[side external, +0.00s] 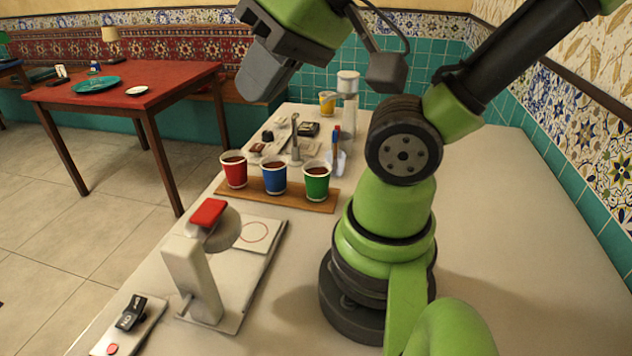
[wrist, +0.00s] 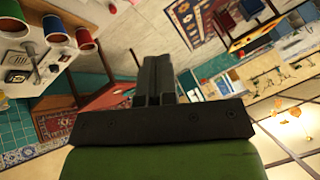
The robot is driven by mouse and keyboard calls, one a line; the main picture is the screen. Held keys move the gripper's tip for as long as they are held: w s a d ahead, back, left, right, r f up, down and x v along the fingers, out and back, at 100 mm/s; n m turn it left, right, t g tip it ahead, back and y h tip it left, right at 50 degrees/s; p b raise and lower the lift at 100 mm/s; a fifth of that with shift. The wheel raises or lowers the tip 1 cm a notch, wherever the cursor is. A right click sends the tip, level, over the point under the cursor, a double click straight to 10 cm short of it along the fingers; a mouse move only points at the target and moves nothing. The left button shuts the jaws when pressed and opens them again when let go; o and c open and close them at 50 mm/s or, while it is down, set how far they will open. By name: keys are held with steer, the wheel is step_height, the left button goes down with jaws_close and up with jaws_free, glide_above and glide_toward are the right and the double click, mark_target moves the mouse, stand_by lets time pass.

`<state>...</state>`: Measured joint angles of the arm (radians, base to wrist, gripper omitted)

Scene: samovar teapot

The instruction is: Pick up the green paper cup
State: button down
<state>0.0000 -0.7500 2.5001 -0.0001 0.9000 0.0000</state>
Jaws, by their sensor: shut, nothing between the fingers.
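The green paper cup (side external: 317,181) stands upright at the right end of a wooden board (side external: 290,199), filled with something dark. A blue cup (side external: 274,179) stands in the middle and a red cup (side external: 234,170) at the left end of the same board. My gripper (side external: 262,88) is high above the counter, up and to the left of the green cup, well apart from it. In the wrist view its fingers (wrist: 155,78) are together with nothing between them. The green cup shows only in part at that view's upper left edge (wrist: 14,19).
A white stand with a red top (side external: 208,212) is on a tray at the front left. Small items, a cup of pens (side external: 336,160) and a grinder-like white cylinder (side external: 347,85) stand behind the board. The counter's right side (side external: 500,220) is clear.

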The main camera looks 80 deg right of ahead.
steer(key=shift+c, duration=1.1)
jaws_free()
